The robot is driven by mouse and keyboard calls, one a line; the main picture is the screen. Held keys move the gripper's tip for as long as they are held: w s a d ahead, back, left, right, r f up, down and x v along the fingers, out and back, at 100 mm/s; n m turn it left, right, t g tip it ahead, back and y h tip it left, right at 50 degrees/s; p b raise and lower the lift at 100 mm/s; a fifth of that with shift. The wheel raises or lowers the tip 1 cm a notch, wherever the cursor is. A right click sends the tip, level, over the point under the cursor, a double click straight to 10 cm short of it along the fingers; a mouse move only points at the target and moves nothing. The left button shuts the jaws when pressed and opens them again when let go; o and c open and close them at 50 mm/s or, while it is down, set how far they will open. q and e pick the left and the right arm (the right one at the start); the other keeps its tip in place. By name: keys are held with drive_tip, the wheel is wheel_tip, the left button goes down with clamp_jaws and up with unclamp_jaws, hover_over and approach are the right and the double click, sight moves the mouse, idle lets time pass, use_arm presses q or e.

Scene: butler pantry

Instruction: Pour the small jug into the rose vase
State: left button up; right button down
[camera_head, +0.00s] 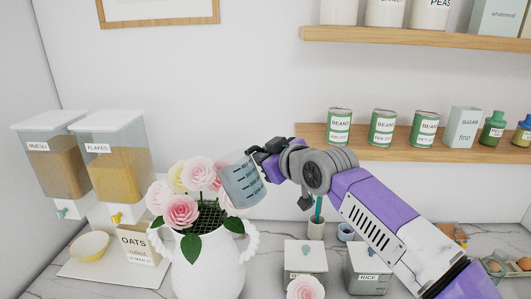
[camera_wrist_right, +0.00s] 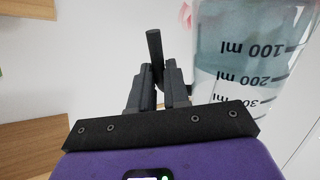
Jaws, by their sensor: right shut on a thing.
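The small jug (camera_head: 243,184) is clear bluish plastic with dark measuring marks. It is tilted in the air, just right of the pink roses and above the right part of the vase. In the right wrist view the jug (camera_wrist_right: 250,60) shows ml marks and bluish contents; I cannot tell how much liquid is inside. My right gripper (camera_head: 262,160) is shut on the jug's dark handle (camera_wrist_right: 154,45). The white rose vase (camera_head: 207,268) stands upright with two twisted handles, a wire grid and several roses (camera_head: 181,212). The jug and blooms partly hide its mouth. My left gripper is out of view.
Muesli and flakes dispensers (camera_head: 118,150), an oats box (camera_head: 138,245) and a yellow bowl (camera_head: 90,245) stand left. Canisters (camera_head: 305,257) and a loose rose (camera_head: 305,288) are right of the vase. A wooden shelf (camera_head: 380,148) with cans lies behind my right arm.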

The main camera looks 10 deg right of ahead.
drive_tip(key=shift+f+n+g+h, duration=0.3)
drive_tip(key=shift+f+h, duration=0.1)
drive_tip(key=shift+f, duration=0.35)
drive_tip(key=shift+a+r+p, duration=0.1)
drive_tip(key=shift+r+p, duration=0.05)
drive_tip(key=shift+p, duration=0.4)
drive_tip(key=shift+w+a+r+n+g+h+p, duration=0.2)
drive_tip(key=shift+r+n+g+h+p, duration=0.2)
drive_tip(key=shift+p, duration=0.95)
drive_tip(key=shift+w+a+r+n+g+h+p, duration=0.15)
drive_tip(key=shift+r+n+g+h+p, duration=0.2)
drive_tip(key=shift+p, duration=1)
drive_tip(key=shift+s+r, duration=0.1)
drive_tip(key=shift+s, duration=0.25)
drive_tip(key=shift+p, duration=0.45)
drive_tip(key=shift+w+a+r+n+g+h+p, duration=0.15)
drive_tip(key=shift+n+g+h+p, duration=0.1)
drive_tip(key=shift+p, duration=0.15)
drive_tip(key=shift+r+p, duration=0.15)
drive_tip(key=shift+p, duration=0.4)
